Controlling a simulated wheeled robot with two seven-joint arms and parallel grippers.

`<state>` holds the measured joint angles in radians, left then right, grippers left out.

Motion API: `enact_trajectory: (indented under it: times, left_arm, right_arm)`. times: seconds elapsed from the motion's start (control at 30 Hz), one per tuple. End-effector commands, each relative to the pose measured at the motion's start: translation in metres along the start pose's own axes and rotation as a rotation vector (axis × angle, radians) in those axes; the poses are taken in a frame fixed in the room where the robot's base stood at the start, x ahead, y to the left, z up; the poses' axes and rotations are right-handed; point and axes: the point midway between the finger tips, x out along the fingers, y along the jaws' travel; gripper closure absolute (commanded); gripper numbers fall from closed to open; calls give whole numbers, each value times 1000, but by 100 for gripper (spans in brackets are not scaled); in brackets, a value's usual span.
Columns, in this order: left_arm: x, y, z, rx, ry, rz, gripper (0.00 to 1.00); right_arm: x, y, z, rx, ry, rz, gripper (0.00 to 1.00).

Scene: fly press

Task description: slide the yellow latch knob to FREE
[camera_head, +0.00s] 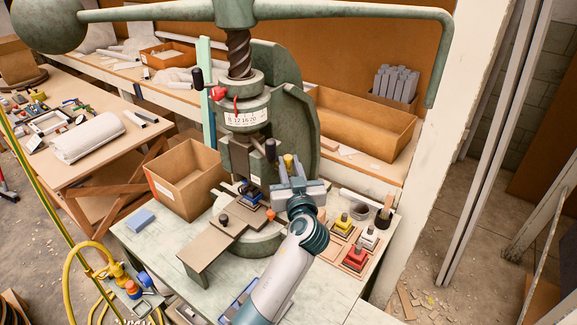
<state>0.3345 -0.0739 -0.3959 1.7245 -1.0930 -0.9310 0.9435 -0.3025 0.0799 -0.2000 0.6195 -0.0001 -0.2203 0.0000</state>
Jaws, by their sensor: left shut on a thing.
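The green fly press (292,110) stands on the workbench, with its screw and ram above a bed plate. The yellow latch knob (289,160) shows as a small yellow piece at the press's right side. My left gripper (290,170) reaches up from the bottom of the view, and its fingers are shut on the yellow knob. The gripper hides the latch below the knob, so I cannot read any FREE mark or tell the latch's position. My right gripper is not in view.
A cardboard box (186,180) stands left of the press. Red, yellow and white knobbed blocks (355,258) sit at the right. A blue block (140,220) lies at the bench's left. The press's long handle bar (360,11) spans overhead, dropping at right.

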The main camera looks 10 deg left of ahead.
Motion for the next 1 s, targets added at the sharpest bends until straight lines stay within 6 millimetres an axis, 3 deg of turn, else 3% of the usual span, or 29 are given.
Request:
enact_trajectory:
  times: [0.2,0.53,0.57,1.0]
  left_arm:
    - [-6,7,4,-6,-1,2,100]
    - [-8,9,1,-2,-2,4,100]
    - [-8,9,1,-2,-2,4,72]
    - [-7,7,0,-2,0,1,71]
  right_arm:
    - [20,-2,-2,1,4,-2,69]
    - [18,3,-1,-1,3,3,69]
    - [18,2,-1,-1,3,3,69]
    - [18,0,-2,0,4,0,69]
